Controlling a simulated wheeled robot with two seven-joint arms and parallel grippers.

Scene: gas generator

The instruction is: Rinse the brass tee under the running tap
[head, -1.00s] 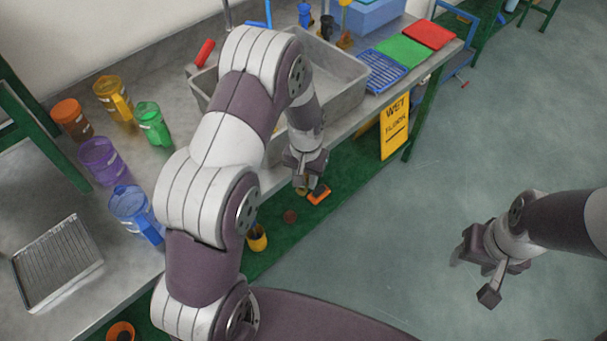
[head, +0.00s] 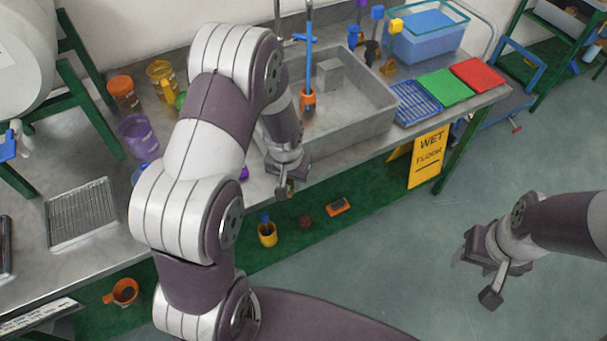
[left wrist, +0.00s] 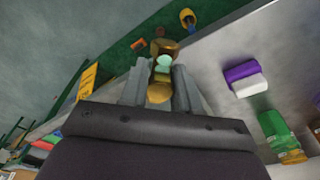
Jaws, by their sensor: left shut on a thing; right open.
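My left gripper (head: 285,183) hangs at the bench's front edge, in front of the sink. In the head view the tee is small and mostly hidden by the gripper. A grey sink (head: 352,130) lies behind the gripper. A thin metal pipe (head: 277,14) and a blue upright with an orange lower end (head: 308,100) stand at the sink; I cannot make out running water. My right gripper (head: 487,277) is open and empty over the floor.
Coloured jugs, including a purple one (head: 139,134), stand left of the sink. A wire rack (head: 81,212) lies further left. Blue, green and red trays (head: 446,87) lie to the right.

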